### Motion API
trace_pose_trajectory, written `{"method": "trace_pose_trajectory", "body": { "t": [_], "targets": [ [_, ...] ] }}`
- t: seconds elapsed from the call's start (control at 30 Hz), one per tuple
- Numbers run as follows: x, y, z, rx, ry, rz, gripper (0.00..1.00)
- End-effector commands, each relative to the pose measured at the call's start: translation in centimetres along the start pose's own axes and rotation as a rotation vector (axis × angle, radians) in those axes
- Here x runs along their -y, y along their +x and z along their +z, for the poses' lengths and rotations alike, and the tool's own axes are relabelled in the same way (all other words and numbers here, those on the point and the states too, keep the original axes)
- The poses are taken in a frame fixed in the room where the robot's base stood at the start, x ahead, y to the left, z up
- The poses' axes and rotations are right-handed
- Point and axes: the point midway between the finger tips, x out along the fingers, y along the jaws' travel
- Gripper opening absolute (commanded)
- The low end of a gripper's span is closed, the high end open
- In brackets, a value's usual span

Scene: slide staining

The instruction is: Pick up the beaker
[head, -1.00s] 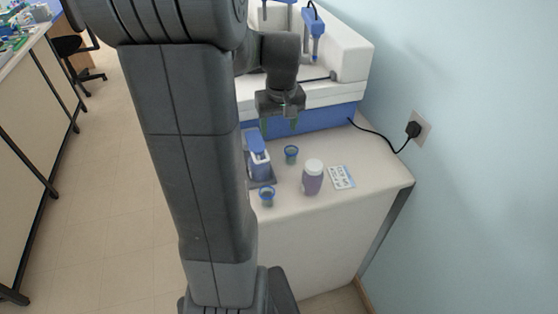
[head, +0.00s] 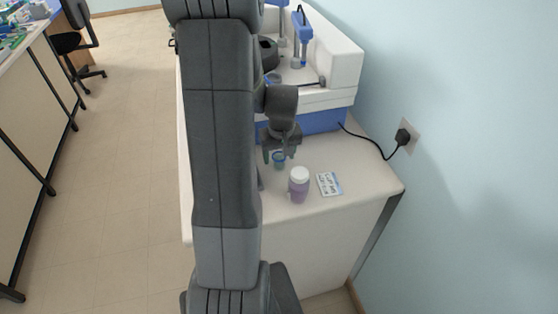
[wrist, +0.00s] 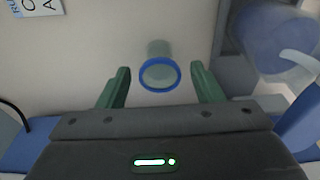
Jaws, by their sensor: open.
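The beaker is a small clear cup with a blue rim (wrist: 160,75), standing upright on the white bench. In the wrist view it lies between the two green fingers of my gripper (wrist: 162,88), just beyond their tips, with a gap on each side. In the head view the beaker (head: 280,161) shows right at the fingertips of my gripper (head: 278,155), which points down over it. My gripper is open and holds nothing.
A purple bottle with a white lid (head: 299,186) stands close in front of the beaker. A labelled card (head: 329,184) lies to its right. A large white and blue machine (head: 330,70) stands behind. My arm hides the bench's left part.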

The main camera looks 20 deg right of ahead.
Motion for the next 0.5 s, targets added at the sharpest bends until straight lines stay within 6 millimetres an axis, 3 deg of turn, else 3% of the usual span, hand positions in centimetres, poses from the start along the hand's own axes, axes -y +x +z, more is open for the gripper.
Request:
{"method": "trace_pose_trajectory", "body": {
  "t": [0.13, 0.4, 0.5],
  "targets": [
    [0.02, 1.14, 0.05, 0.002, 0.0, 0.0, 0.6],
    [0.01, 1.35, 0.01, -0.001, 0.0, 0.0, 0.6],
    [0.01, 1.34, 0.02, -0.001, 0.0, 0.0, 0.42]
  ]
}}
